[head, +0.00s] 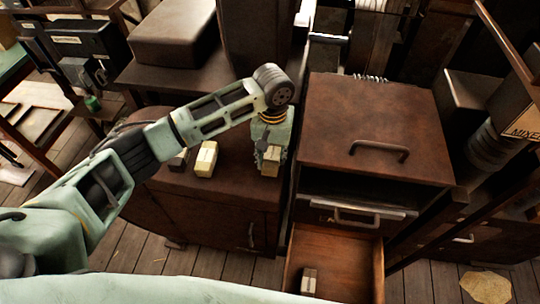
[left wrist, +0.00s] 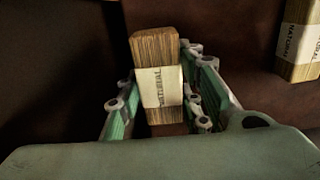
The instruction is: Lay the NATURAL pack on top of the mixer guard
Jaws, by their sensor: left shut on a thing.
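My left gripper (head: 268,150) points down over the brown cabinet top. It is shut on a pale NATURAL pack (head: 270,162), whose lower end shows below the fingers. In the left wrist view the pack (left wrist: 158,75) stands between the two green fingers (left wrist: 160,105), its paper band reading NATURAL. I cannot tell whether it still touches the cabinet. Another NATURAL pack (left wrist: 299,42) shows at the right of that view. A panel with a cut-off label starting "MIXE" (head: 522,131) is at the far right of the head view; the mixer guard itself is not clearly made out. My right gripper is not in view.
A cream pack (head: 206,159) and a darker one (head: 180,159) are on the brown cabinet (head: 222,185). An open drawer (head: 335,262) holds a small pack (head: 309,280). A brown lidded box (head: 375,120) with a handle stands between my gripper and the labelled panel.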

